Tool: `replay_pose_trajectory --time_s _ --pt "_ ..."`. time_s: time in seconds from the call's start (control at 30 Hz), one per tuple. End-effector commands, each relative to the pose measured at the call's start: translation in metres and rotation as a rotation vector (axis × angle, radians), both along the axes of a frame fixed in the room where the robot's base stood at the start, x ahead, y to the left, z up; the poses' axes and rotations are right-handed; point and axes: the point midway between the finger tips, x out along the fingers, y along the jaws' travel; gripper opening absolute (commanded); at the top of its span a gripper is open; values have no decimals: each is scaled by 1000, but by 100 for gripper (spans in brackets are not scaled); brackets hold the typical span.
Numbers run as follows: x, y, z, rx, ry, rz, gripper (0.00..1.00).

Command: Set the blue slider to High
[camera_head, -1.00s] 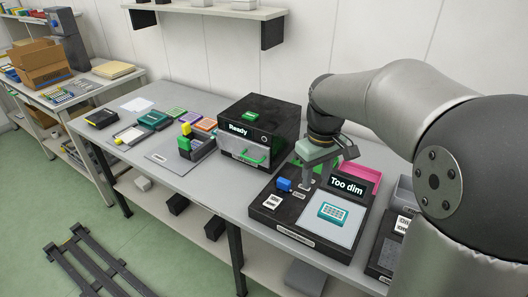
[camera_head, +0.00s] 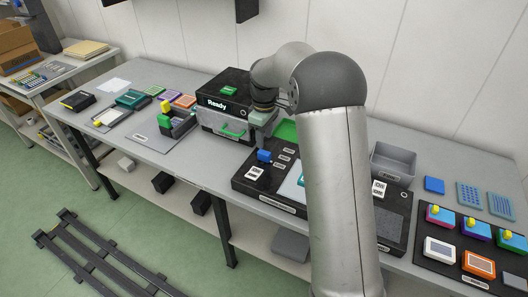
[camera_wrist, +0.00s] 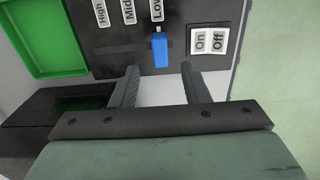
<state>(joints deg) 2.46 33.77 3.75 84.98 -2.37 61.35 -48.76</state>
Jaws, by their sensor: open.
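The blue slider (camera_head: 264,156) sits on the black control panel (camera_head: 243,182), at the end of its track. In the wrist view the blue slider (camera_wrist: 160,50) lines up with the Low label (camera_wrist: 156,10); the Mid label (camera_wrist: 128,11) and High label (camera_wrist: 100,12) are to its left. My gripper (camera_wrist: 160,68) is open, its fingertips on either side of the slider's near end and apart from it. In the head view my gripper (camera_head: 260,138) is just above and behind the slider.
The On/Off switch (camera_wrist: 209,41) is close to the right of the slider in the wrist view. A green tray (camera_wrist: 45,35) lies to the left. The black box reading Ready (camera_head: 225,104) stands left of my gripper. My arm hides part of the panel.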

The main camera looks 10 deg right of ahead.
Motion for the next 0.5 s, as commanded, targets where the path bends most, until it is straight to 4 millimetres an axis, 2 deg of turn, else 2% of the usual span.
replay_pose_trajectory --time_s 0.03,0.2,0.3,0.5 --pt "-1 0 -12 0 5 0 42" --pt "-1 0 -45 0 4 0 42" --pt "0 0 -59 0 1 0 42" --pt "0 0 -73 0 0 0 42"
